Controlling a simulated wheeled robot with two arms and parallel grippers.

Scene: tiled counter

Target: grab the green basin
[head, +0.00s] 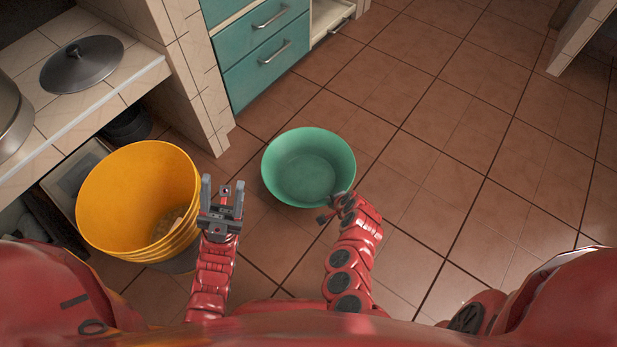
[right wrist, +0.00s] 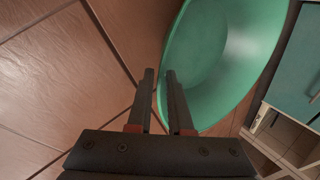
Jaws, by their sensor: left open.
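The green basin (head: 308,165) stands upright and empty on the floor in the middle of the head view. It also fills the upper middle of the right wrist view (right wrist: 225,60). My right gripper (head: 333,207) is at the basin's near right rim in the head view. In the right wrist view its two fingers (right wrist: 161,75) are apart, with the basin's rim edge showing between them; contact with the rim cannot be made out. My left gripper (head: 222,190) is open and empty, between the yellow bucket and the basin.
A yellow bucket (head: 140,190) stands at the left, close to my left arm. A tiled counter (head: 100,95) with a metal lid (head: 80,62) on it is at the upper left. Teal drawers (head: 265,60) are behind the basin. The tiled floor (head: 470,150) to the right is clear.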

